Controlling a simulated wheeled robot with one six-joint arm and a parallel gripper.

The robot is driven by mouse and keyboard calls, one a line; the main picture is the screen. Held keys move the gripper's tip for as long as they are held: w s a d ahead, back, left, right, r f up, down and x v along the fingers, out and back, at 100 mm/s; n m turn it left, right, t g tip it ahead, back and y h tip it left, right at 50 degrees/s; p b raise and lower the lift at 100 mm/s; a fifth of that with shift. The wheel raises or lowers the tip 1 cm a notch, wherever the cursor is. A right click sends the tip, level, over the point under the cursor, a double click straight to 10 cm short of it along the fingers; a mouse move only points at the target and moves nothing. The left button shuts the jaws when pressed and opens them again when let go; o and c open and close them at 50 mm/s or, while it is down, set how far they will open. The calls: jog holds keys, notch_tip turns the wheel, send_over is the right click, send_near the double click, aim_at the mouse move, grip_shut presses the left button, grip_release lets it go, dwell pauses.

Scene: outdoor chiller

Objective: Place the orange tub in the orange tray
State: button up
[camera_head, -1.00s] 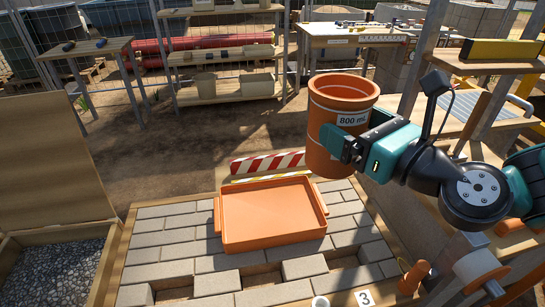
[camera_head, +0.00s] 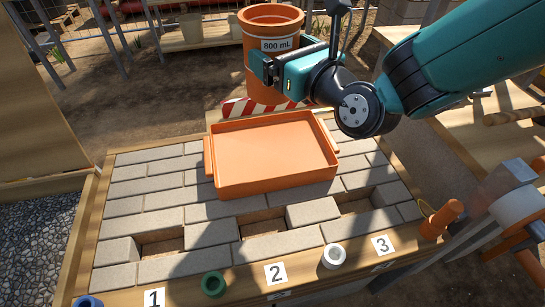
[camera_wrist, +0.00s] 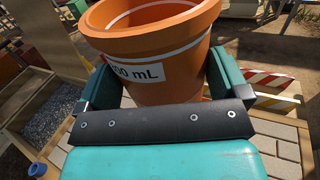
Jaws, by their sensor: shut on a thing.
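The orange tub (camera_head: 272,28), labelled 800 mL, is upright in my gripper (camera_head: 262,72). In the wrist view the teal fingers of my gripper (camera_wrist: 165,92) are on both sides of the tub (camera_wrist: 165,65), shut on it. The tub's inside, as far as it shows in the wrist view, looks empty. The orange tray (camera_head: 272,155) lies flat on grey paving bricks, with a raised rim and side handles. In the head view the tub appears just behind the tray's far edge. Its lower part is partly hidden by my gripper.
The paved bench has gaps between bricks (camera_head: 215,211) and number cards 1, 2 and 3 (camera_head: 381,245) along its front. A green ring (camera_head: 213,284) and a white ring (camera_head: 334,257) stand there. A red-and-white striped board (camera_head: 235,107) stands behind the tray. Gravel (camera_head: 40,225) lies left.

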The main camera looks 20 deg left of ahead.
notch_tip(320, 180, down, 20)
jog(key=b, duration=1.3)
jog(key=shift+w+d, duration=0.1)
jog(key=shift+r, duration=0.15)
jog(key=o, duration=1.7)
